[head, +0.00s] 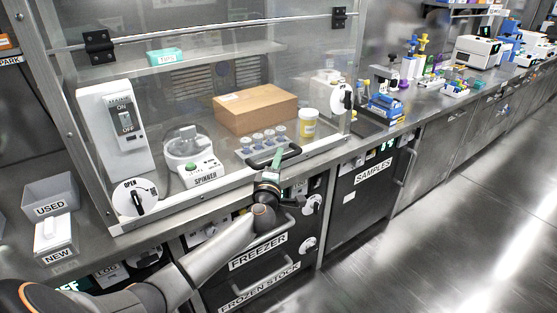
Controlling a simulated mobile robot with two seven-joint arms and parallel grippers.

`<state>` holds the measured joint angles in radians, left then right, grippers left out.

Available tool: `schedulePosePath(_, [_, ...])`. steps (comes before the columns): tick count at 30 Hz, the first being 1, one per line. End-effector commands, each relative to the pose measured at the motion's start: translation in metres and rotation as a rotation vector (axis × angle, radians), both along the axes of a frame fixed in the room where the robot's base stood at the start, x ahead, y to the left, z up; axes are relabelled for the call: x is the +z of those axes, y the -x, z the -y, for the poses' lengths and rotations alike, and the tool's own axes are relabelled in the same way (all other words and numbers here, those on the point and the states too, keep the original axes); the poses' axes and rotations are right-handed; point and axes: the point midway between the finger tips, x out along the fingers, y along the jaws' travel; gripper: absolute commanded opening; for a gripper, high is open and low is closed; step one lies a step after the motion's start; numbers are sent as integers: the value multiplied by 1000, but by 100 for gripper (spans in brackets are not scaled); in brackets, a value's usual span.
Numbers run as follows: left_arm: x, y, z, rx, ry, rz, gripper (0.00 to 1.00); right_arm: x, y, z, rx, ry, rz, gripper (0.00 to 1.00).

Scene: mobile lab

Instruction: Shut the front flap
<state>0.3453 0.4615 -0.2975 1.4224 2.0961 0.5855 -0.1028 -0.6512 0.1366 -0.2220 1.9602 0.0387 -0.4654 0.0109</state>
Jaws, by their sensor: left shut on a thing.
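The front flap (300,65) is a clear panel on the front of the metal cabinet, with two black hinges along its top. It hangs down across the opening. I cannot tell whether its lower edge sits flush with the frame. A dark bar handle (290,154) is near its lower edge. My left gripper (275,162) reaches up to this handle and is shut on it, hiding part of it. A white round latch marked OPEN (134,197) is at the lower left of the frame, and another round latch (340,98) is at the right. My right gripper is out of view.
Behind the panel are a cardboard box (254,108), a spinner (193,157), a yellow-labelled jar (308,123) and several vials. USED (50,194) and NEW (56,236) boxes stand at left. The freezer front (257,254) is below. The floor at right is clear.

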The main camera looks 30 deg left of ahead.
Motion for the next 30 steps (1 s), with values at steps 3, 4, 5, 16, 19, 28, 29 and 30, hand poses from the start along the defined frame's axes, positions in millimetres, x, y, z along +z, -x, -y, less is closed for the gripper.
schedulePosePath(3, [0,0,0,0,0,0,0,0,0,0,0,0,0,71])
schedulePosePath(4, [0,0,0,0,0,-1,0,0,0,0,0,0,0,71])
schedulePosePath(5, [0,0,0,0,0,-1,0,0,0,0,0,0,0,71])
schedulePosePath(16, [0,0,0,0,0,-1,0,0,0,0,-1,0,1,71])
schedulePosePath(19, [-1,0,0,0,0,-1,0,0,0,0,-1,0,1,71])
schedulePosePath(28, [-3,-1,-4,1,-9,4,0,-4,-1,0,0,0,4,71])
schedulePosePath(29, [-5,-2,-6,2,-16,8,0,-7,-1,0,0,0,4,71])
schedulePosePath(30, [-6,-4,-10,2,-28,15,0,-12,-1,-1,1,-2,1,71])
